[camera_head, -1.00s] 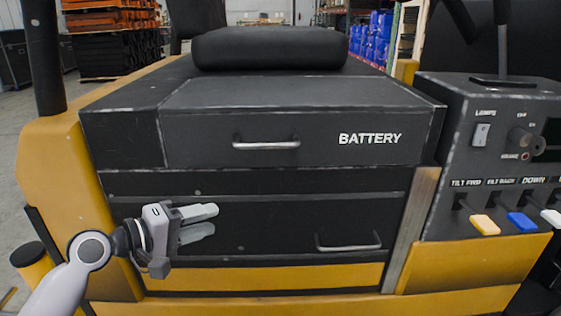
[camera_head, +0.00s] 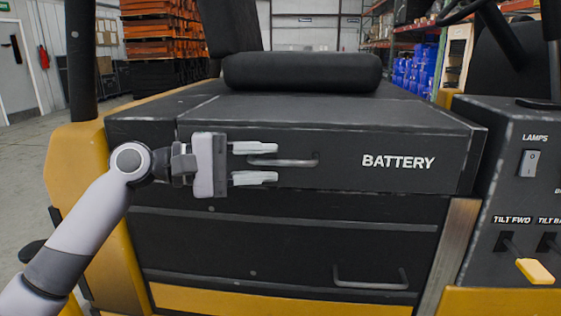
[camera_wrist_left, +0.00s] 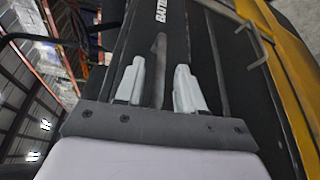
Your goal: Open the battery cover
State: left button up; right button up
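The battery cover (camera_head: 330,177) is a black box-like lid with white BATTERY lettering on its front and a flat top. Its grey bar handle (camera_head: 300,162) is on the front face, left of the lettering. My left gripper (camera_head: 254,163) is open in front of the cover, one finger above and one below the level of the handle's left end. In the left wrist view the two fingers (camera_wrist_left: 160,86) are apart, with the grey handle (camera_wrist_left: 158,65) showing between them. I cannot tell whether they touch it. My right gripper is not in view.
A lower black panel has its own handle (camera_head: 370,280). A black seat cushion (camera_head: 302,72) lies behind the cover's top. A control box (camera_head: 528,190) with a lamp switch and levers stands at the right. A dark post (camera_head: 82,65) rises at the left.

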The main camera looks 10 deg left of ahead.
aim_at(270, 161)
pick_arm(q)
jog(key=shift+x, duration=1.6)
grip_shut()
